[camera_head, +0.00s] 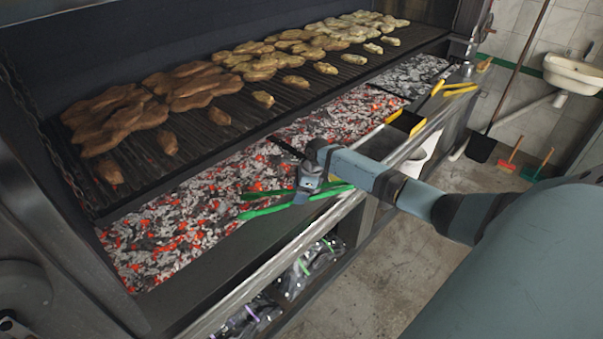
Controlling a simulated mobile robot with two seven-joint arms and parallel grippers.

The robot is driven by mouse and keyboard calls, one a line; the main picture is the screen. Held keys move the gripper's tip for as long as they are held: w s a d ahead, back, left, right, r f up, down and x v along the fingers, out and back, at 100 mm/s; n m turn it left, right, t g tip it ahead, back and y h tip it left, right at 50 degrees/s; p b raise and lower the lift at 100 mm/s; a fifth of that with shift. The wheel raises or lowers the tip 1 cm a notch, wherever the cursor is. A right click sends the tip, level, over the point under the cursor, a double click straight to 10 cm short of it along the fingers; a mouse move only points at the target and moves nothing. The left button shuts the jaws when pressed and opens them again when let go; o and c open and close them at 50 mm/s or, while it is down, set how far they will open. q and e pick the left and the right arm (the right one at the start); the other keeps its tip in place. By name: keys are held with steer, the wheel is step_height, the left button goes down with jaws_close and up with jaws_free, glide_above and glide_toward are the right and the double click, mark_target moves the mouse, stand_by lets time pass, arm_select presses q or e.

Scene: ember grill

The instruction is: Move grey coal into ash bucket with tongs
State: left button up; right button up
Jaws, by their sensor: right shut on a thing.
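My right gripper (304,191) is shut on green tongs (268,209) above the front edge of the ember bed. The tongs point left, with their two arms apart at the tips over the embers. I cannot make out a coal between them. Grey coals (190,222) lie mixed with glowing red ones in the bed (155,245). A greyer patch of coals (412,74) lies at the far right end. A white bucket (414,163), perhaps the ash bucket, is partly hidden behind my right arm, below the front ledge. My left gripper is not in view.
A grill rack (190,148) with meat pieces (110,118) stands above and behind the embers. A yellow-edged tray (406,123) and yellow tongs (455,89) sit on the ledge to the right. Dark bags (298,277) lie on a shelf below. The floor (385,275) at front is clear.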

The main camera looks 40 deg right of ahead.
mark_target(279, 205)
steer(key=shift+m, duration=0.4)
steer(key=a, duration=0.1)
steer(key=a+p, duration=0.1)
steer(key=a, duration=0.1)
steer(key=s+a+p, duration=0.1)
steer(key=shift+s+a+f, duration=0.1)
steer(key=shift+a+f, duration=0.1)
steer(key=shift+f, duration=0.05)
steer(key=shift+a, duration=0.15)
steer(key=shift+w+a+f, duration=0.2)
steer(key=shift+w+a, duration=0.15)
steer(key=shift+w, duration=0.3)
steer(key=shift+w+a, duration=0.8)
steer(key=shift+a, duration=0.05)
steer(key=shift+w+a+f, duration=0.1)
steer(key=shift+w+a, duration=0.35)
steer(key=shift+w, duration=0.05)
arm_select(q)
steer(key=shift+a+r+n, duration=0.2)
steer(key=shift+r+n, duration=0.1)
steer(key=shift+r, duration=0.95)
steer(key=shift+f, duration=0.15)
arm_select(e)
steer(key=shift+a, duration=0.2)
